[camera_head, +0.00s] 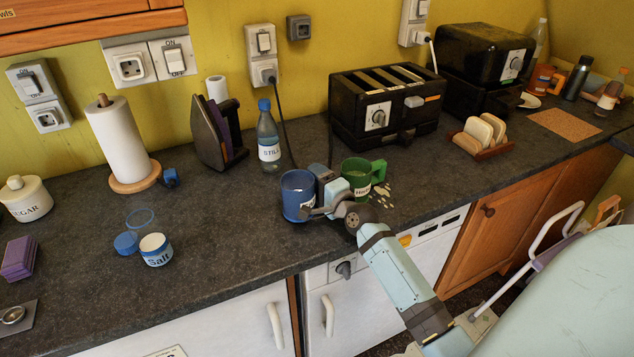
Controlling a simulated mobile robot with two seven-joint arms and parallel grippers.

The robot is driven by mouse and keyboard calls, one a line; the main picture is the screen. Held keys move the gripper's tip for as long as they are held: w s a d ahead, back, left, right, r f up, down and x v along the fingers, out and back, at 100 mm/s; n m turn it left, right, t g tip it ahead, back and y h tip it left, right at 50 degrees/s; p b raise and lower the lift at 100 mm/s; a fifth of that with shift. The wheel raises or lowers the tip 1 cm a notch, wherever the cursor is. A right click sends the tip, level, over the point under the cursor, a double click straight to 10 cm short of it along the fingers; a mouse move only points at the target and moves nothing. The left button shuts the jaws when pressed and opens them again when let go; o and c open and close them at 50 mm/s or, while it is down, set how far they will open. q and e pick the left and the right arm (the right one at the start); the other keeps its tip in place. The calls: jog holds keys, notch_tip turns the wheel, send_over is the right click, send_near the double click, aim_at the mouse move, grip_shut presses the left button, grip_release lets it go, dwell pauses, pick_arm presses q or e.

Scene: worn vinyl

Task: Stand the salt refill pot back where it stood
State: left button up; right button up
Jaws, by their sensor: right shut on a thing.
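A small blue pot (156,252) with a "Salt" label and a white top stands upright on the left part of the dark counter. A blue lid-like piece (126,243) is beside it, and a clear, blue-rimmed vessel (141,219) is just behind. My right gripper (318,197) is at the right side of a blue mug (297,192) and shut on it; the fingers are partly hidden. The mug is upright; whether its base touches the counter is unclear. A green mug (358,172) is just right of the gripper. My left gripper is out of view.
A water bottle (268,137), an iron (217,137) and a toaster (385,105) stand behind. Pale bits (381,190) lie by the green mug. A paper roll (119,142) and sugar jar (26,198) are left. The counter between salt pot and blue mug is clear.

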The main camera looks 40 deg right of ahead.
jog(key=shift+f+b, duration=0.45)
jog(key=shift+f, duration=0.2)
dwell(0.5)
jog(key=o, duration=1.8)
jog(key=shift+f, duration=0.15)
jog(key=shift+s, duration=0.1)
jog(key=shift+s+a+f+p, duration=0.1)
jog(key=shift+s+p, duration=0.55)
jog(key=shift+s, duration=3.3)
jog(key=shift+s, duration=0.1)
